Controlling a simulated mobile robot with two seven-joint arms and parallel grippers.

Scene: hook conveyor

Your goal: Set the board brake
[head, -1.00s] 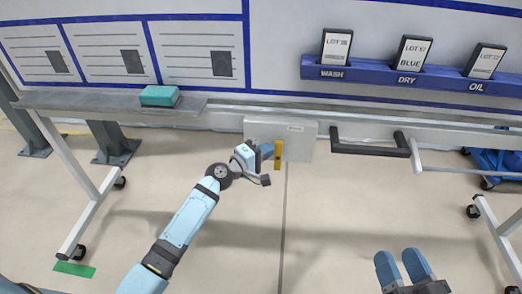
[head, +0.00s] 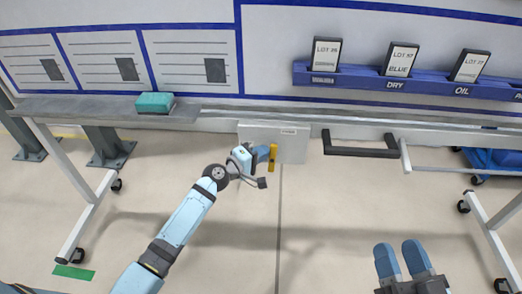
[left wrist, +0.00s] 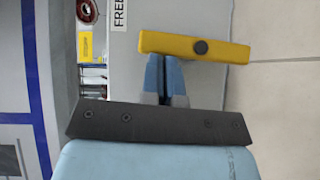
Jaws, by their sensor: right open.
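The yellow brake lever (head: 272,158) stands upright on the grey plate (head: 297,143) under the board in the head view. In the left wrist view the lever (left wrist: 225,53) lies across the picture with a dark round pivot, beside a label reading FREE (left wrist: 119,14). My left gripper (head: 265,155) is at the lever; in the left wrist view its two blue fingers (left wrist: 163,62) are together with their tips at the lever's edge, and nothing shows between them. Whether they touch the lever I cannot tell. My right gripper (head: 402,258) is open and empty, low at the right.
The white board carries a blue rail (head: 430,83) with several lot cards. A teal block (head: 154,102) lies on the grey shelf (head: 75,107) at the left. A dark handle (head: 360,152) sticks out right of the plate. Wheeled legs stand at both sides; the floor between is clear.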

